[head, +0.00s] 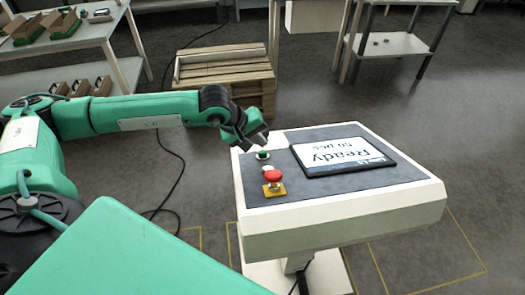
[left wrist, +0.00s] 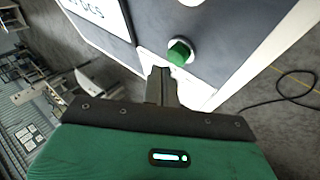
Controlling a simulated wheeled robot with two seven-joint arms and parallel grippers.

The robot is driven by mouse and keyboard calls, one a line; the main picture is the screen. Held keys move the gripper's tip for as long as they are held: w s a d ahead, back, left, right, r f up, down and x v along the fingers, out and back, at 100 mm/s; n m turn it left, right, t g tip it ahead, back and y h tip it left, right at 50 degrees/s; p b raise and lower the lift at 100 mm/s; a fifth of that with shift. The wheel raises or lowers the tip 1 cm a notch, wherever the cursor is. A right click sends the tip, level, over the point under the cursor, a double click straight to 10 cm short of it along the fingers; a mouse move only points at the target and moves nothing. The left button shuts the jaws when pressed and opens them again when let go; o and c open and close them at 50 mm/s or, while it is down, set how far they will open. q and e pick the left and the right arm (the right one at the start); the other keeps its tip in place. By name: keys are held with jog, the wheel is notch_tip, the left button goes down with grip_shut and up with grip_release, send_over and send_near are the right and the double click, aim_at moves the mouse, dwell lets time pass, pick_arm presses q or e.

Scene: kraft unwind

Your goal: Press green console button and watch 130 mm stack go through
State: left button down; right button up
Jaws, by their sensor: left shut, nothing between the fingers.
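The console (head: 345,215) is a white pedestal box with a dark sloped top. Its green button (head: 263,155) sits near the top left edge, and the wrist view shows it as a green cap (left wrist: 180,51) in a pale ring. A red mushroom button (head: 272,176) on a yellow plate sits nearer to me. The screen (head: 342,156) reads "Ready" and "50 pcs", upside down to me. My left gripper (head: 262,138) is shut and empty, just beyond the green button; in the wrist view its fingertips (left wrist: 160,72) look slightly apart from it. My right gripper is out of view.
A wooden pallet stack (head: 225,75) stands on the floor behind the console. A shelf table (head: 75,40) with cartons is at the back left, and a grey stand (head: 395,44) at the back right. A black cable (head: 178,180) lies on the floor.

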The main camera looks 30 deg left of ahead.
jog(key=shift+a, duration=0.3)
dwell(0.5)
pick_arm(q)
jog(key=shift+f, duration=0.1)
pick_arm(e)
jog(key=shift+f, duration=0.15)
pick_arm(q)
jog(key=shift+s+d+f+b, duration=0.15)
jog(key=shift+f+b, duration=0.2)
jog(key=shift+b, duration=0.4)
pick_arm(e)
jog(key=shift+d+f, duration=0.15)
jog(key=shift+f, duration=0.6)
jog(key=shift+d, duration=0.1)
